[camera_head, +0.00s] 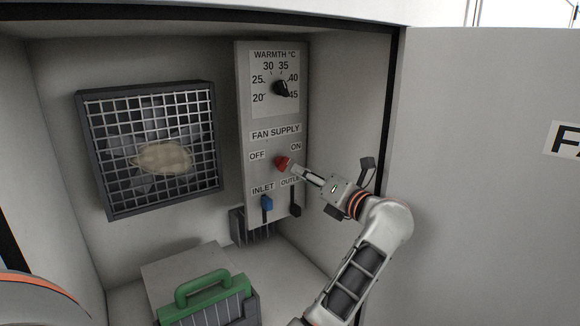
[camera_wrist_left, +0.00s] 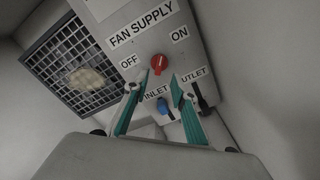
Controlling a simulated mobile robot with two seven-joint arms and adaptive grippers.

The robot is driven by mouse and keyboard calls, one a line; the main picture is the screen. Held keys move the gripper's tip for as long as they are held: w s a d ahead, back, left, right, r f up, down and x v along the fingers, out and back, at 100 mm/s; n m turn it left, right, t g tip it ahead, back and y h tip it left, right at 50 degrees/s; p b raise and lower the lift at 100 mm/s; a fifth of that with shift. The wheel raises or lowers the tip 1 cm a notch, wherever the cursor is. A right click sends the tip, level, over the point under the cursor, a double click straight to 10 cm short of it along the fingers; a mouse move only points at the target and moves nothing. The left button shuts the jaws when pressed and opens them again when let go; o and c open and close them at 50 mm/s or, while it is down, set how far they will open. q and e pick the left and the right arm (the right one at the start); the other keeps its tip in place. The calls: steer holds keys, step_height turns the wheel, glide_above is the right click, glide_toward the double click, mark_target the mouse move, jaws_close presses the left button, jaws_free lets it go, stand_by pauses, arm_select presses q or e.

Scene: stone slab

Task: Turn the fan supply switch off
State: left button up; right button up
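The red fan supply switch (camera_head: 282,163) is a rotary knob on the grey control panel (camera_head: 243,100), between the OFF and ON labels. It also shows in the left wrist view (camera_wrist_left: 159,64); I cannot tell for sure which label it points to. My left gripper (camera_head: 298,170) is just to the right of the knob in the head view. In the left wrist view its two teal fingers (camera_wrist_left: 158,84) are spread apart, with the tips just below the knob on either side, and nothing is held between them. My right gripper is not in view.
Above the switch is a black warmth dial (camera_head: 281,88). Below are a blue inlet lever (camera_head: 267,204) and a black outlet lever (camera_head: 295,207). A caged fan (camera_head: 150,150) is on the back wall. A green-handled block (camera_head: 205,290) stands below. The open door (camera_head: 480,160) is at right.

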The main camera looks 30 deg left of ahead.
mark_target(286, 165)
arm_select(q)
steer(key=p+x, duration=0.1)
steer(key=x, duration=0.6)
steer(key=shift+c, duration=0.4)
jaws_close()
